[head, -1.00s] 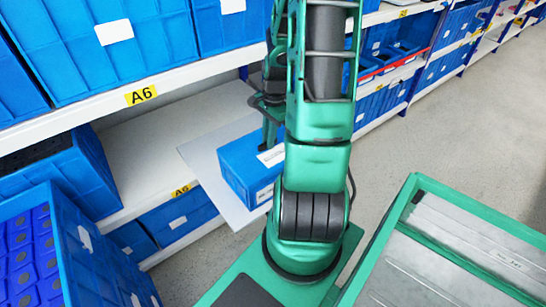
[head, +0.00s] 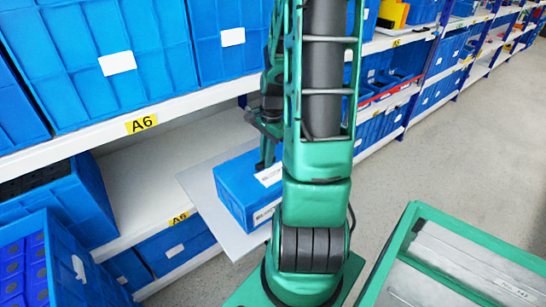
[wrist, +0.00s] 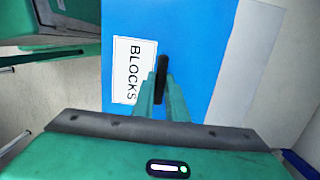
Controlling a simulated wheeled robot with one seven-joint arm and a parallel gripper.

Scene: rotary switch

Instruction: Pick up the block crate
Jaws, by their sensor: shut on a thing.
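The block crate (head: 238,190) is a blue box with white labels, over a light grey plate (head: 200,182) beside the shelf. Whether it touches the plate is unclear. In the wrist view the crate (wrist: 200,60) fills the middle, with a white label reading BLOCKS. My gripper (wrist: 161,75) is shut on the crate, its fingers beside the label. In the head view my gripper (head: 267,150) is partly hidden behind my green arm, which also covers the crate's right side.
Shelves with blue crates (head: 105,65) and yellow A6 tags (head: 141,124) stand at the left. Another blue crate with dark round-topped items (head: 25,265) is at the lower left. A green-framed container (head: 465,260) stands at lower right. Grey floor (head: 450,130) is clear at right.

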